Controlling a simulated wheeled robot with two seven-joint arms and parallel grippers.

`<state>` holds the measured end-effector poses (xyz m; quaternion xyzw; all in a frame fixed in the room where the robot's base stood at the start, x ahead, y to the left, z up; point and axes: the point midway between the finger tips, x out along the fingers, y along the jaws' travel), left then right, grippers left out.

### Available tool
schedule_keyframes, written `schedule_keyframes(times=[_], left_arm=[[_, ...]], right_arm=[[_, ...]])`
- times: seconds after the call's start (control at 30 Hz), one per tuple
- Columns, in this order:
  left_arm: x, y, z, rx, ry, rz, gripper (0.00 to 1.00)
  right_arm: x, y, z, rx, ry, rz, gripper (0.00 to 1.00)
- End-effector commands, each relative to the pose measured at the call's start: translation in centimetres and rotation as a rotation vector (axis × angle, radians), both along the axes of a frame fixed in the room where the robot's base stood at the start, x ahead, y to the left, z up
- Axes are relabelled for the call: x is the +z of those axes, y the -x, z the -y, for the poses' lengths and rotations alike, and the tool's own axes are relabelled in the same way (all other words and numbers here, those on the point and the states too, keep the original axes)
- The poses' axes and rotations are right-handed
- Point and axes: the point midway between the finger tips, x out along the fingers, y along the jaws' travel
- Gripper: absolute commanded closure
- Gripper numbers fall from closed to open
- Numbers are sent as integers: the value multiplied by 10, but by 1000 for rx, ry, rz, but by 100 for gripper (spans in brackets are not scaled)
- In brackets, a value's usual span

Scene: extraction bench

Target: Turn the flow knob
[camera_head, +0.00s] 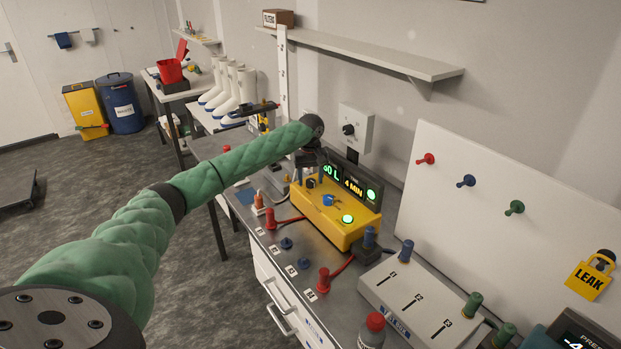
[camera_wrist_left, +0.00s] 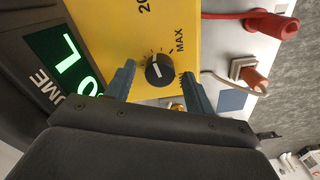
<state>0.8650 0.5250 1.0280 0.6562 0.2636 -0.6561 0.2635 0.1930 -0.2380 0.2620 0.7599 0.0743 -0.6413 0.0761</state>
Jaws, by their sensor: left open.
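The flow knob is a round black dial with a white pointer line (camera_wrist_left: 160,70) on the yellow pump box (camera_head: 352,224), with "MAX" printed beside it. In the left wrist view it sits between the two blue-grey fingers of my left gripper (camera_wrist_left: 158,76). The fingers are apart, one on each side of the knob, with visible gaps, so the gripper is open and not closed on it. In the head view my left gripper (camera_head: 308,166) is over the left end of the yellow box and partly hides the knob. My right gripper is not in view.
A lit display (camera_head: 352,184) stands at the back of the box, near my gripper. A blue knob (camera_head: 328,200) and a green lit button (camera_head: 348,219) are on the box. Red hose fittings (camera_head: 323,281) and blue pegs stand in front. A wall dial (camera_head: 348,129) is behind.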

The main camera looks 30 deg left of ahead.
Motion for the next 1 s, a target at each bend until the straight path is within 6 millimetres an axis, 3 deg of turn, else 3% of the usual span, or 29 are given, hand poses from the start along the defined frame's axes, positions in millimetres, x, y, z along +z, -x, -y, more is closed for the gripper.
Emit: schedule_keyframes(times=[0.17, 0.3, 0.43, 0.7, 1.0], left_arm=[[8, -1, 0, 0, 1, 2, 46], [28, -1, 0, 0, 1, 4, 46], [50, -1, 0, 0, 1, 4, 46], [74, -1, -1, 0, 1, 1, 46], [78, -1, -1, 0, 0, 0, 46]], right_arm=[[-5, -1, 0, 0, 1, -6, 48], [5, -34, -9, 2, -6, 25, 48], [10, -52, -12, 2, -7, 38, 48], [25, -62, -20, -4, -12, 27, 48], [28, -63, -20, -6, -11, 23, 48]])
